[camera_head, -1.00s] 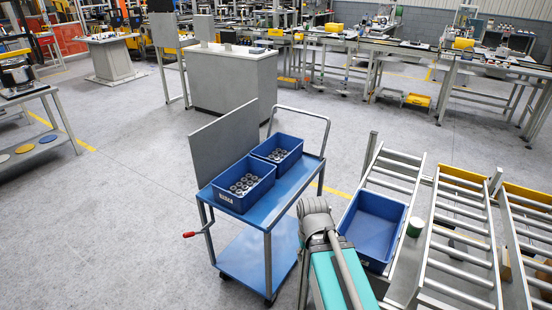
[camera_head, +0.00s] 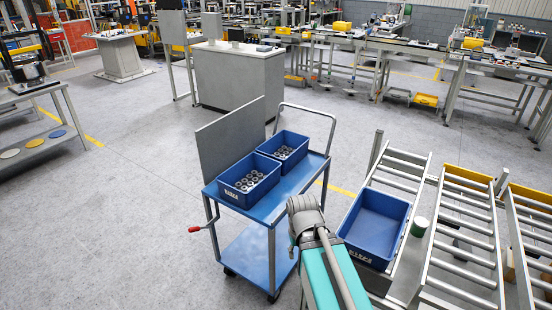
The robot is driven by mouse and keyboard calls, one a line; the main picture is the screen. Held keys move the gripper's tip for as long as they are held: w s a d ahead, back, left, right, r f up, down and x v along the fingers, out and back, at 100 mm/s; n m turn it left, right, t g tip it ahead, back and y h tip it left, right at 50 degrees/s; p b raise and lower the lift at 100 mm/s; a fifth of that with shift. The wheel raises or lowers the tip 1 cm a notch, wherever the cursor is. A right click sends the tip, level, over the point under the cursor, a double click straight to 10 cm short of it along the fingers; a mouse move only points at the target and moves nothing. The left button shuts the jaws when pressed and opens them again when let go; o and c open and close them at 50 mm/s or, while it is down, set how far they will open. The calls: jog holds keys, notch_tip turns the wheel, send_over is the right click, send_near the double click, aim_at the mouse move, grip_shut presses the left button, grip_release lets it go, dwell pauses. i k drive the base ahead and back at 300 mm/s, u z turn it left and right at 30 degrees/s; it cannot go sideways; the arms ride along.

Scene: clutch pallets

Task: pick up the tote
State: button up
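Three blue totes are in view. Two stand side by side on the top shelf of a blue cart (camera_head: 283,207): the nearer tote (camera_head: 236,195) and the farther tote (camera_head: 272,146), each holding several round grey metal parts. A third, empty-looking blue tote (camera_head: 378,228) sits on the roller rack at the right, with a white label on its near side. My teal and grey arm rises from the bottom edge between the cart and this third tote. My gripper cannot be made out.
A green and white cylinder (camera_head: 419,227) stands beside the third tote. More roller lanes (camera_head: 465,235) lie to the right.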

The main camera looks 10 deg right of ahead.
aim_at(286, 147)
jog(key=u, duration=1.9)
jog(key=i, duration=2.75)
jog(key=z, duration=0.05)
